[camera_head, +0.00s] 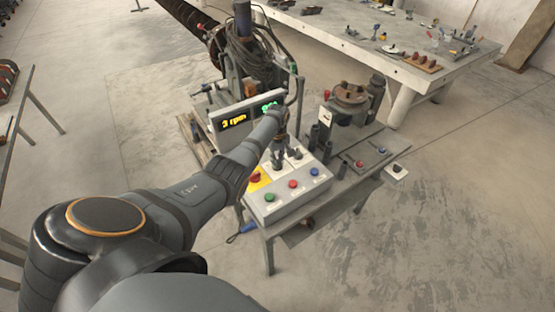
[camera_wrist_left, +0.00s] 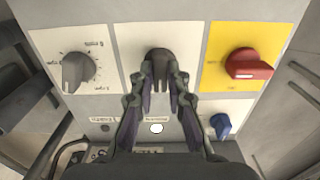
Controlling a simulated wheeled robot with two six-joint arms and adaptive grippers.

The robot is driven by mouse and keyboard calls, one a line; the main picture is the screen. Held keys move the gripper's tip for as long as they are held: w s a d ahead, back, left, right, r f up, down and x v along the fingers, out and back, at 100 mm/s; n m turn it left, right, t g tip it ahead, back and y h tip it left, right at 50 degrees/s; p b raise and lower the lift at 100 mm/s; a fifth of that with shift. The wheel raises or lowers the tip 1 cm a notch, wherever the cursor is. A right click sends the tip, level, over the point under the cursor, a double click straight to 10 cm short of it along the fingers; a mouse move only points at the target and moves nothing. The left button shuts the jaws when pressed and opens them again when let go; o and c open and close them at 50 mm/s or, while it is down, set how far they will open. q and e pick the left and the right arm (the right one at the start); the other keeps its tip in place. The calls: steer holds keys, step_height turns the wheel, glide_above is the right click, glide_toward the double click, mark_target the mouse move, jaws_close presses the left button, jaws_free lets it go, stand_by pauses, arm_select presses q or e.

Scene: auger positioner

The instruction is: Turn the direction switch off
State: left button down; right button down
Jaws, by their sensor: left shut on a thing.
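The direction switch (camera_wrist_left: 158,60) is a dark grey knob on a white plate, in the upper middle of the left wrist view. My left gripper (camera_wrist_left: 159,82) has its two fingers on either side of this knob and is shut on it. The fingers cover part of the knob and its lower labels, so its exact setting is hard to read. In the head view my left gripper (camera_head: 280,160) reaches down to the top of the control box (camera_head: 272,212). My right gripper is not in view.
A dark speed knob (camera_wrist_left: 75,72) sits left of the switch, and a red switch (camera_wrist_left: 248,66) on a yellow plate sits right. A display (camera_head: 234,120) behind the box reads 3 rpm.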

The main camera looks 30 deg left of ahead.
arm_select(q)
steer(key=shift+w, duration=0.1)
steer(key=c, duration=1.3)
jaws_free()
steer(key=shift+r, duration=0.2)
step_height(320, 180, up, 12)
steer(key=shift+f, duration=0.2)
